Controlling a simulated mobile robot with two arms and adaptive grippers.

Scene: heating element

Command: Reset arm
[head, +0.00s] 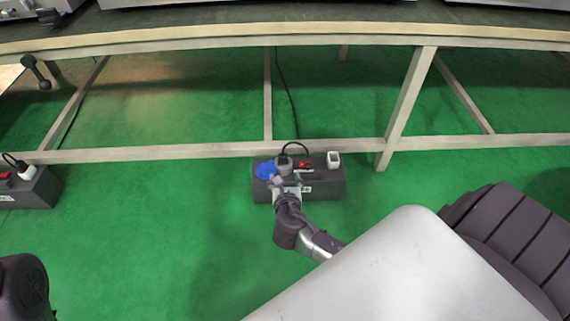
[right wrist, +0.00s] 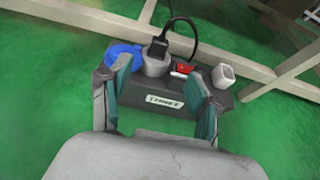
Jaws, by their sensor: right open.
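My right gripper (head: 287,183) is at the front of a dark grey power box (head: 325,184) on the green floor. In the right wrist view its two fingers (right wrist: 160,92) are apart, with the box (right wrist: 150,118) and its label between and beyond them. Nothing is held between the fingers. A black plug (right wrist: 158,48) with a cable stands in a grey socket (right wrist: 156,64) on top of the box. The box also bears an open blue cap (right wrist: 124,54), a red switch (right wrist: 184,68) and a white block (right wrist: 223,75). My left gripper does not show.
A table frame with pale beams (head: 180,152) and a leg (head: 408,105) stands just behind the box. A second power box (head: 30,190) with a plug sits at the far left. The green floor (head: 160,240) in front is clear.

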